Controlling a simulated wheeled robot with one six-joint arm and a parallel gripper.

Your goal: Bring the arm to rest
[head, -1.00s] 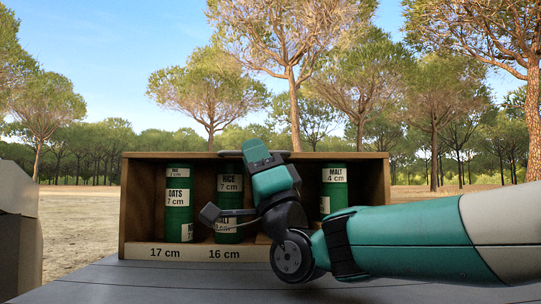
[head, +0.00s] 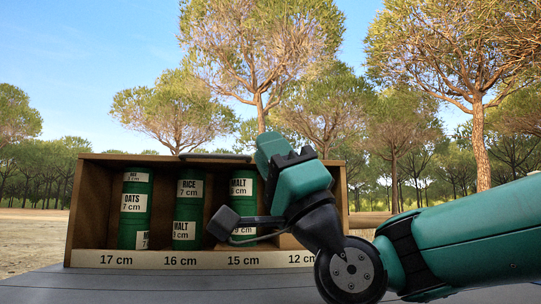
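My arm reaches in from the right edge of the head view, with its wrist in front of the wooden box. My gripper (head: 222,222) is at the left end of the wrist, seen from the side in front of the box. I cannot make out both fingers, so whether it is open or shut is not clear. No object shows in it. The open-fronted wooden box (head: 85,212) stands on the grey deck. It holds green stacked cans: an oats stack (head: 134,220), a rice stack (head: 188,212) and a malt stack (head: 243,187), the last partly hidden by my gripper.
The box's front strip (head: 205,260) carries labels 17, 16, 15 and 12 cm. A dark bar (head: 215,157) lies along the box's top edge. The grey deck (head: 150,288) in front is clear on the left. Pine trees stand behind.

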